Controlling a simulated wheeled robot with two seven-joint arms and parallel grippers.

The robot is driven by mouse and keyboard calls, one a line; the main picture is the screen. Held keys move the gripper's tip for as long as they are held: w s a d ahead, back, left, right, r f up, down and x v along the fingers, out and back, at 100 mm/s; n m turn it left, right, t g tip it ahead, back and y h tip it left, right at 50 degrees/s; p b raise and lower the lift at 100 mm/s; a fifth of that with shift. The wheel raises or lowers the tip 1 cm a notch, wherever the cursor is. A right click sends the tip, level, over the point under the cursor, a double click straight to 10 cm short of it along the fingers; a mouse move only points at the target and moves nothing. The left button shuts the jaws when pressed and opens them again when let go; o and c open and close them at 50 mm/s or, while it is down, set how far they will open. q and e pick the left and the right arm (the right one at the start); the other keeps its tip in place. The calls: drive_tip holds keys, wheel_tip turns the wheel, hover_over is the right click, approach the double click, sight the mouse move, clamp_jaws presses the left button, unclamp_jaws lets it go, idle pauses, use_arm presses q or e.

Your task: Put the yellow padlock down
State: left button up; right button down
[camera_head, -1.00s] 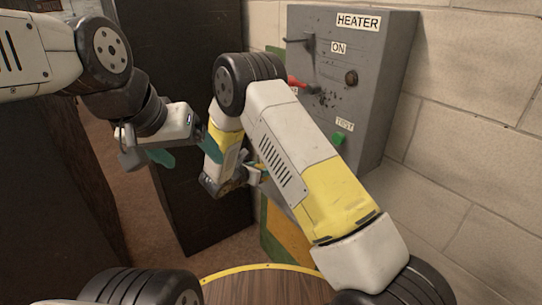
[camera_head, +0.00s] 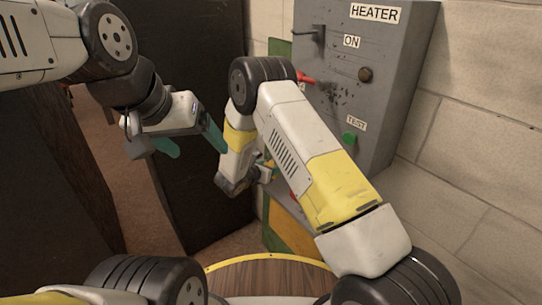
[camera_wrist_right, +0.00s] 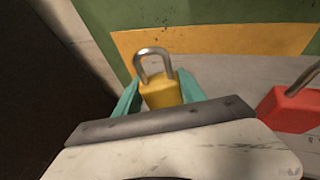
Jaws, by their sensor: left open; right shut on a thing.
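The yellow padlock (camera_wrist_right: 160,92) shows in the right wrist view with its grey shackle toward the top of the picture. My right gripper (camera_wrist_right: 158,97) is shut on its body, one teal finger on each side. I cannot tell whether the padlock touches the grey surface behind it. In the head view my right gripper (camera_head: 266,170) is mostly hidden by my own arm, near the foot of the grey heater box. My left gripper (camera_head: 190,143) is open and empty, in the air to the left, its teal fingers apart.
A red padlock (camera_wrist_right: 293,109) lies at the right of the right wrist view, on or against the grey surface (camera_wrist_right: 230,68). A green and orange panel (camera_wrist_right: 225,40) is behind. The grey heater box (camera_head: 385,75) has a red lever and green button. Dark cabinet (camera_head: 190,90) stands left.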

drive_tip(key=shift+f, duration=0.15)
drive_tip(key=c, duration=0.7)
unclamp_jaws()
drive_tip(key=shift+r, duration=0.2)
drive_tip(key=v, duration=1.2)
drive_tip(key=shift+a, duration=0.1)
